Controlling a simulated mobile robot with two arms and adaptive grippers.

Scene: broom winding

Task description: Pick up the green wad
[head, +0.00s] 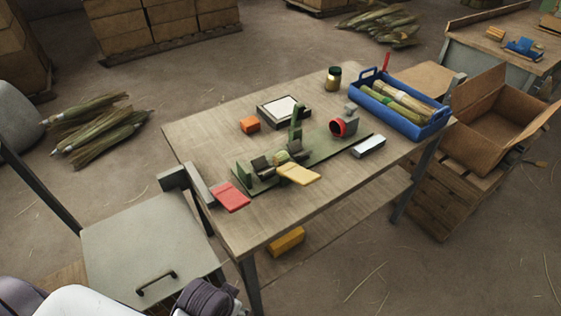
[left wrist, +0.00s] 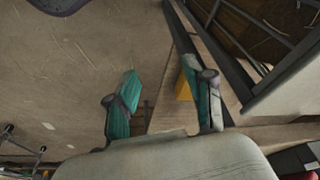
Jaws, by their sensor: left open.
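A small round green wad (head: 281,157) appears to sit in the dark holder on the green base plate (head: 325,146) on the workbench in the head view. It is small there, and its lower part is hidden by the holder and the yellow pad. My left gripper (left wrist: 160,82) is open, with its two teal-padded fingers apart and nothing between them in the left wrist view. The green wad does not show in that view. My left gripper's fingers do not show in the head view. My right gripper is in neither view.
The workbench (head: 195,130) carries a red pad (head: 230,196), a yellow pad (head: 299,174), an orange block (head: 250,125), a jar (head: 333,78) and a blue tray (head: 392,121) with bundles. An open cardboard box (head: 500,125) stands at right. A grey seat (head: 140,245) stands at front left.

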